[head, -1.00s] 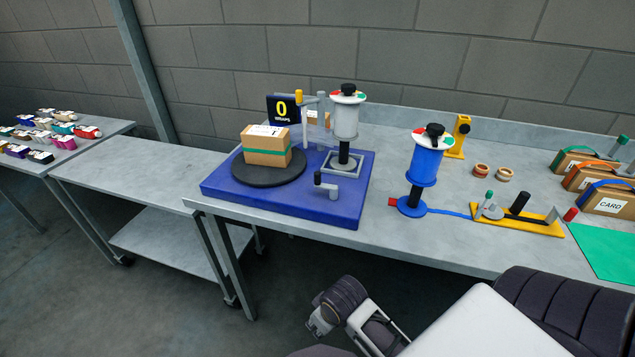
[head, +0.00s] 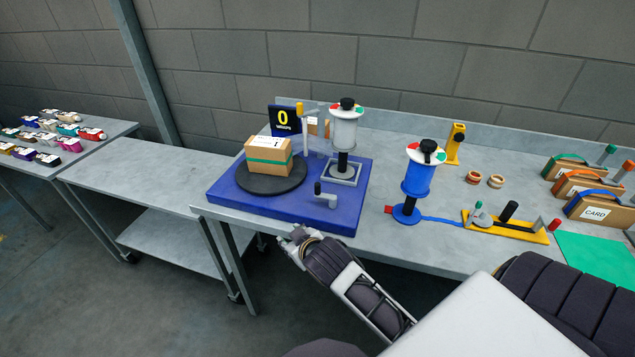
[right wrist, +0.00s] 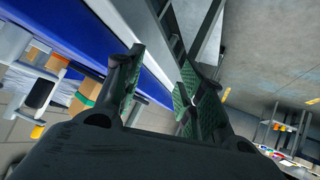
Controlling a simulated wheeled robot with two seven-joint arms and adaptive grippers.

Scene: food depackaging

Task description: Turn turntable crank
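The turntable crank (head: 326,197), a grey arm with an upright black handle, stands at the front right of the blue turntable base (head: 235,205). A cardboard box (head: 268,157) with a green band sits on the black round turntable (head: 272,184). The counter sign (head: 284,119) reads 0 wraps. My right gripper (head: 291,238) is at the front edge of the table, below and left of the crank and apart from it. In the right wrist view its fingers (right wrist: 160,92) are spread with nothing between them. My left gripper is not in view.
A white film spool (head: 343,132) stands behind the crank. A blue spool (head: 416,178) and a yellow sealing device (head: 508,226) stand to the right. A lower grey cart (head: 140,185) is at left. The table's front edge lies close to my right gripper.

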